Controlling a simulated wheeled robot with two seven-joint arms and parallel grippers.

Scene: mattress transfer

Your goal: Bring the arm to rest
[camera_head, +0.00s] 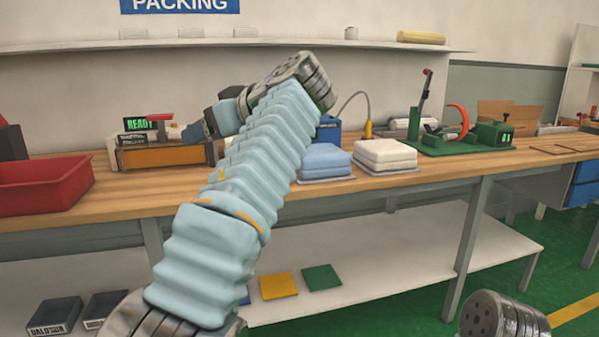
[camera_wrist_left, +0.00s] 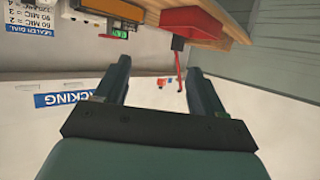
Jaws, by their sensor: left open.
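My left arm rises from the lower left in the head view, bends at an elbow above the bench, and turns back left. My left gripper (camera_head: 196,131) is small there, partly behind the arm, in front of the sealer with the READY display (camera_head: 165,150). In the left wrist view my left gripper (camera_wrist_left: 156,82) is open, its two dark fingers apart with nothing held. A blue pad (camera_head: 325,161) and a white pad (camera_head: 385,154) lie side by side on the bench. My right gripper is not in view.
A red bin (camera_head: 45,187) stands at the bench's left end. The wooden bench (camera_head: 130,200) runs across, with a green fixture (camera_head: 465,147) at right. A wall shelf (camera_head: 230,42) is above. The lower shelf (camera_head: 390,250) holds coloured squares and dark boxes (camera_head: 54,316).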

